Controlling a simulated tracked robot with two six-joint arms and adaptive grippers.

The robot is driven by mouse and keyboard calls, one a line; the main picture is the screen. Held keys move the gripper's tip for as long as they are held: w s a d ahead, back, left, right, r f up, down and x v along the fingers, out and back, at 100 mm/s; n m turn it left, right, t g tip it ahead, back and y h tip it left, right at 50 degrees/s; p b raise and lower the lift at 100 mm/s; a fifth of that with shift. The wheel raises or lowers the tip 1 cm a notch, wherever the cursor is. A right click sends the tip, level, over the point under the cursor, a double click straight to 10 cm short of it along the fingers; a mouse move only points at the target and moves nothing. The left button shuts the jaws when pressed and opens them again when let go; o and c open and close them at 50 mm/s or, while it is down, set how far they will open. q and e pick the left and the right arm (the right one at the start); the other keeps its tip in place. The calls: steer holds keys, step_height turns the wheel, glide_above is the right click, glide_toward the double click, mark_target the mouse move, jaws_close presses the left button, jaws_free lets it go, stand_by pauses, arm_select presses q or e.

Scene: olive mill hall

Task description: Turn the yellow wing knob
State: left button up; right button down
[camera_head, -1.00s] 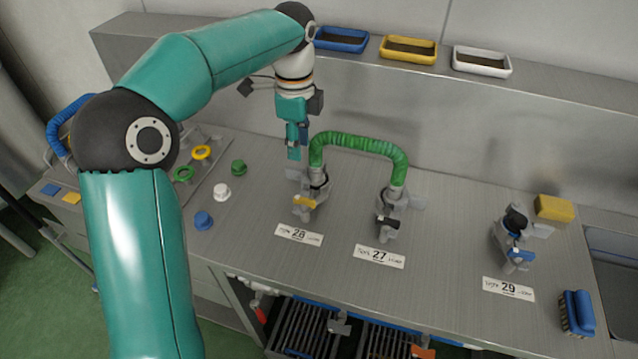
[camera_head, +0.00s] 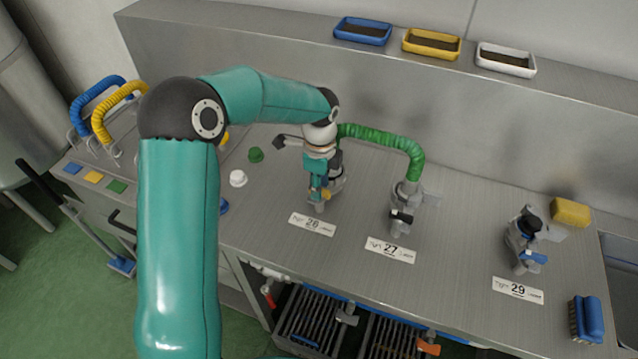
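The yellow wing knob (camera_head: 326,194) is on the front of the grey valve fitting behind the number 28 plate (camera_head: 312,224), and only a small part of it shows. My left gripper (camera_head: 317,191) points down right at this fitting, with its teal fingers over or beside the knob. The gripper hides much of the knob and fitting. I cannot tell whether the fingers touch the knob or how far apart they are. My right gripper is not in view.
A green hose (camera_head: 385,140) arches from the 28 fitting to the 27 fitting (camera_head: 407,205), which has a black knob. The 29 fitting (camera_head: 522,240) has a blue knob. A yellow sponge (camera_head: 570,212) and blue brush (camera_head: 586,318) lie right. The bench between 27 and 29 is clear.

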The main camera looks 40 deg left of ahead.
arm_select(q)
steer(key=shift+f, duration=0.3)
jaws_close()
